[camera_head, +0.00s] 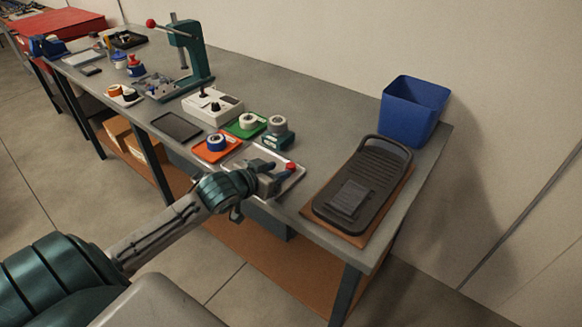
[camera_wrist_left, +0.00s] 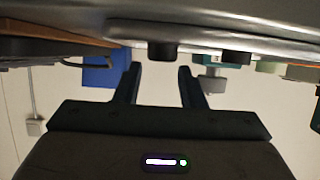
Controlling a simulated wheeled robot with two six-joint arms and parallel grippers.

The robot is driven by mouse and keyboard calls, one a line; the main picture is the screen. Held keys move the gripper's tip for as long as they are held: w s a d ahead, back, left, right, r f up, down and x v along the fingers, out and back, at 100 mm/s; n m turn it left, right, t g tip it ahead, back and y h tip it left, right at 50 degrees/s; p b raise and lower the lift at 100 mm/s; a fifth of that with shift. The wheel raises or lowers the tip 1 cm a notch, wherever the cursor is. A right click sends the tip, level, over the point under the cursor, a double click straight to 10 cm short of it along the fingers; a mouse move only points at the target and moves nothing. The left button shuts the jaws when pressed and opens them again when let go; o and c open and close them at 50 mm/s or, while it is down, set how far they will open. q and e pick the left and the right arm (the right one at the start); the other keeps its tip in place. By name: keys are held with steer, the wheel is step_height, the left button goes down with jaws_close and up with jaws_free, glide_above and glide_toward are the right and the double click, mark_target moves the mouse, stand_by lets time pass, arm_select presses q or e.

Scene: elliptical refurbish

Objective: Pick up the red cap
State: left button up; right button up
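A small red cap (camera_head: 291,167) shows in the head view at the right side of a pale tray (camera_head: 294,180) near the table's front edge. My left gripper (camera_head: 272,178) is over this tray, just left of the cap in the picture. In the wrist view its two dark fingers (camera_wrist_left: 160,78) stand apart with a clear gap, so it is open. I see nothing held between them. The red cap cannot be made out in the wrist view. My arm and gripper hide part of the tray. My right gripper is not in view.
A black grill-like tray (camera_head: 368,180) lies on a brown board to the right, with a blue bin (camera_head: 412,108) behind it. Orange (camera_head: 218,147) and green plates with rolls, and a white control box (camera_head: 212,106), stand behind left. A green press (camera_head: 187,55) stands farther back.

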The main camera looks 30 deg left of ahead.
mark_target(289, 166)
arm_select(q)
steer(key=shift+w, duration=0.35)
steer(key=x, duration=0.3)
steer(key=shift+w+p, duration=0.15)
steer(key=shift+p, duration=0.25)
steer(key=shift+w+d+f, duration=0.1)
steer(key=shift+w+f, duration=0.2)
steer(key=shift+w, duration=0.2)
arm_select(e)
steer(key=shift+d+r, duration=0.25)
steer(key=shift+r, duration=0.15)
arm_select(q)
steer(key=shift+c, duration=0.5)
steer(key=c, duration=0.6)
steer(key=shift+o, duration=0.2)
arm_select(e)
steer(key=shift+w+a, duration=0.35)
